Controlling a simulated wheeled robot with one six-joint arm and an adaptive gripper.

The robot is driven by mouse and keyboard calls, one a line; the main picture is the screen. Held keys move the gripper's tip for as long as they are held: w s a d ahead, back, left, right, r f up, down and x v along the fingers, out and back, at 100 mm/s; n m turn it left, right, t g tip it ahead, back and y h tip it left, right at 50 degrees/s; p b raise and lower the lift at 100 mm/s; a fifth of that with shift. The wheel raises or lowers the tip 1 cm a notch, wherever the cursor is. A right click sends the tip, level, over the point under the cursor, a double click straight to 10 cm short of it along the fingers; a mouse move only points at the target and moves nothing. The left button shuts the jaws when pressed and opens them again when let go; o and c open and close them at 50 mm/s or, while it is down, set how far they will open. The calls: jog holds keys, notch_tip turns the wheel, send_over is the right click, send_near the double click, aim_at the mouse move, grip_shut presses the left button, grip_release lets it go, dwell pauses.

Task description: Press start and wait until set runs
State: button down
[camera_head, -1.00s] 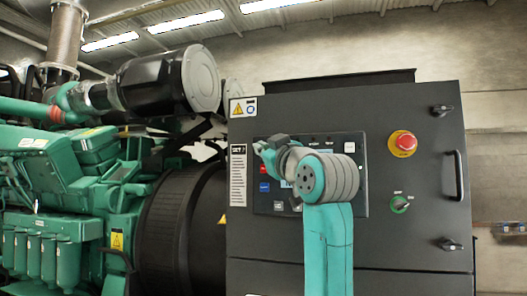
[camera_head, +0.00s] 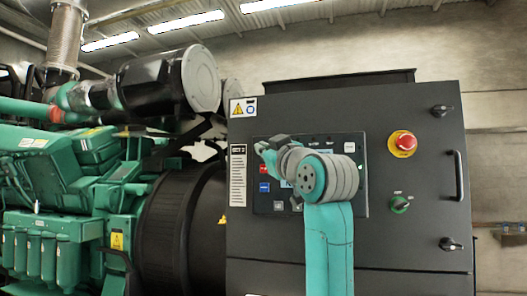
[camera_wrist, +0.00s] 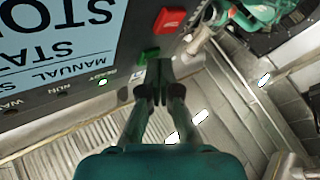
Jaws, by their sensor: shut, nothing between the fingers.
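The generator control panel (camera_head: 346,205) is on the dark cabinet in the head view, partly hidden behind my arm. In the wrist view its green button (camera_wrist: 148,56) and red button (camera_wrist: 169,19) stand beside a light-blue display (camera_wrist: 52,32). Upside-down text there includes "MANUAL". In the head view the fingertips are hard to make out.
A door handle (camera_head: 458,175) projects farther right. The green engine (camera_head: 60,210) fills the left side.

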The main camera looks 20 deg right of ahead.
jog(key=shift+a, duration=0.1)
dwell(0.3)
jog(key=shift+s+a, duration=0.4)
jog(key=shift+s, duration=0.25)
jog(key=s+a, duration=0.3)
jog(key=s, duration=0.2)
jog(key=shift+a, duration=0.25)
dwell(0.6)
jog(key=shift+w+f, duration=0.1)
